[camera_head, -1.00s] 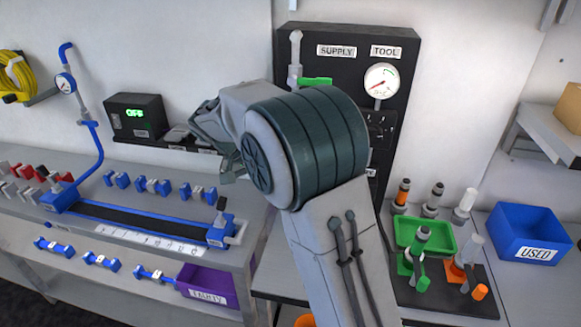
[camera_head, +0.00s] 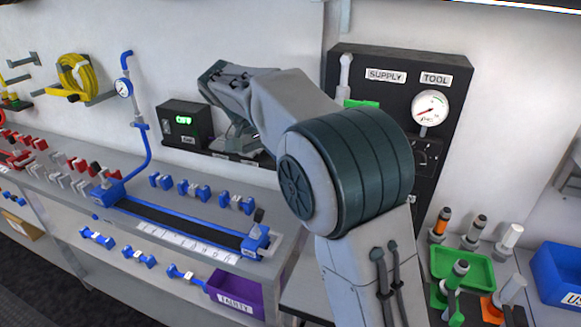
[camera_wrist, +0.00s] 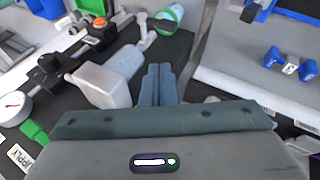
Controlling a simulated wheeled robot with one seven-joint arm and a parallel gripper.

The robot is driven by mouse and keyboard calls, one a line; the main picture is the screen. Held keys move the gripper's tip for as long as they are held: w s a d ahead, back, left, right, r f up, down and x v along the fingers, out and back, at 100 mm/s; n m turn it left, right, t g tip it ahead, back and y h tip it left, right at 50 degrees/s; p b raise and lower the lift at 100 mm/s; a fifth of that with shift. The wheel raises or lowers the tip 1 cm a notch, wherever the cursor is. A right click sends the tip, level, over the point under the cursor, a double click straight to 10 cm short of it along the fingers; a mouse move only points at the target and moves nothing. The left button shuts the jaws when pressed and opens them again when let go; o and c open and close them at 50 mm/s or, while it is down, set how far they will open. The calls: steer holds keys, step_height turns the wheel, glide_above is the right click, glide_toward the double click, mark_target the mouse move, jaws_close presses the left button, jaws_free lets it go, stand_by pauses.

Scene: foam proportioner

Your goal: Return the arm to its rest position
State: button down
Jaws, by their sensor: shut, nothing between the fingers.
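My arm rises from the lower right of the head view and bends to the left, in front of the black supply and tool panel (camera_head: 392,65). My gripper (camera_wrist: 158,72) shows in the wrist view with its two fingers together and nothing between them. In the head view the fingers are largely hidden behind the wrist, near the black box with the green display (camera_head: 184,123). In the wrist view a pale grey block-shaped fitting (camera_wrist: 100,85) lies just left of the fingers, apart from them as far as I can tell.
A bench with a blue-ended rail (camera_head: 180,222) and several blue fittings is at the left. A purple bin (camera_head: 235,293) sits below it. A green tray (camera_head: 462,266) and a blue bin (camera_head: 560,270) stand at the right. A yellow hose (camera_head: 75,76) hangs on the wall.

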steer(key=s+d+f+n+y, duration=0.15)
steer(key=s+d+y, duration=0.25)
steer(key=s+d, duration=0.7)
steer(key=s+d+f+t+y, duration=0.1)
steer(key=s+f, duration=0.2)
steer(key=s, duration=0.4)
steer(key=s+d+f+n+t+y, duration=0.1)
steer(key=s+f, duration=0.3)
steer(key=s, duration=0.4)
steer(key=shift+s+f, duration=0.25)
steer(key=shift+f, duration=0.05)
steer(key=shift+d, duration=0.1)
